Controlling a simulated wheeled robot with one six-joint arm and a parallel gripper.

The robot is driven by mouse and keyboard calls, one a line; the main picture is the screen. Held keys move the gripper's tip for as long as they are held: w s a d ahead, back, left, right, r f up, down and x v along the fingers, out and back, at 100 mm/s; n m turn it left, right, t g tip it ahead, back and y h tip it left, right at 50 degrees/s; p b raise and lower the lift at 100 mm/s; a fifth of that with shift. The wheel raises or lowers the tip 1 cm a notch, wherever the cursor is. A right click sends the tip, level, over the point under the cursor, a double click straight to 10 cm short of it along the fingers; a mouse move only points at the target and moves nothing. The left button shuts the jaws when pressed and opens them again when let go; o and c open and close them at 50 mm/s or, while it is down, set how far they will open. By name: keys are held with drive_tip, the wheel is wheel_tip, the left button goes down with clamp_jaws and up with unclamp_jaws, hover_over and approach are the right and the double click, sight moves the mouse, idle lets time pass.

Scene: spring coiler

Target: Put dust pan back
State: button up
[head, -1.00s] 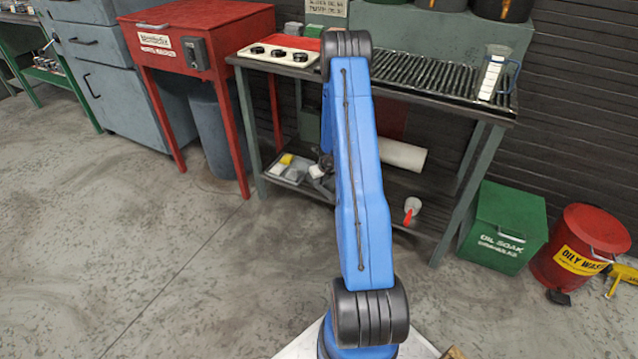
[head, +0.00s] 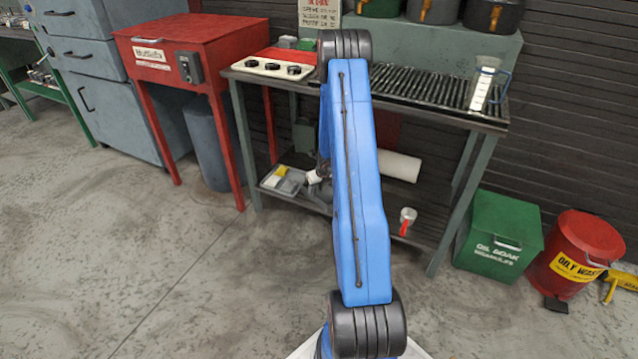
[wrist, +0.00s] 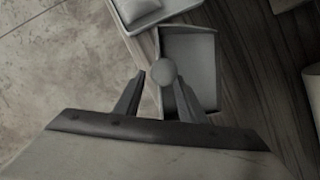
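The dust pan (wrist: 197,62) is a pale grey open pan in the wrist view, lying on the dark lower shelf (wrist: 245,60) of the bench. A round grey knob (wrist: 164,73), perhaps its handle end, shows at its near left. My gripper (wrist: 160,92) has its two fingers apart, with the knob between or just beyond the tips. A gap shows beside the left finger, so it looks open. In the head view my blue arm reaches down to the lower shelf and hides most of the gripper and the pan.
A light tray (head: 268,184) with a yellow item (head: 280,171) sits left on the lower shelf. A white roll (head: 401,166) and a white cup with red (head: 407,219) are to the right. The bench top (head: 380,104) is overhead. A green bin (head: 500,238) stands right.

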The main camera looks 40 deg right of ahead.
drive_tip(key=a+r+n+t+y, duration=0.1)
drive_tip(key=a+r+n, duration=0.4)
drive_tip(key=a+r, duration=0.5)
drive_tip(key=a+r+n+y, duration=0.1)
drive_tip(key=a+r+n, duration=0.35)
drive_tip(key=r, duration=0.95)
drive_tip(key=s+a+r+n, duration=0.3)
drive_tip(key=a+r+n, duration=0.1)
drive_tip(key=a+r, duration=0.25)
drive_tip(key=s+a+r+n, duration=0.4)
drive_tip(key=a+r+n, duration=0.1)
drive_tip(key=a, duration=0.2)
drive_tip(key=s+a+r+n, duration=0.4)
drive_tip(key=s+a+n, duration=0.15)
drive_tip(key=s, duration=0.25)
drive_tip(key=s+a+r+n, duration=0.5)
drive_tip(key=s+a, duration=0.1)
drive_tip(key=s, duration=0.2)
drive_tip(key=s+a+r+n+h, duration=0.1)
drive_tip(key=s+n, duration=0.8)
drive_tip(key=s, duration=0.7)
drive_tip(key=shift+s+g, duration=0.15)
drive_tip(key=shift+g, duration=0.25)
drive_tip(key=shift+c, duration=0.6)
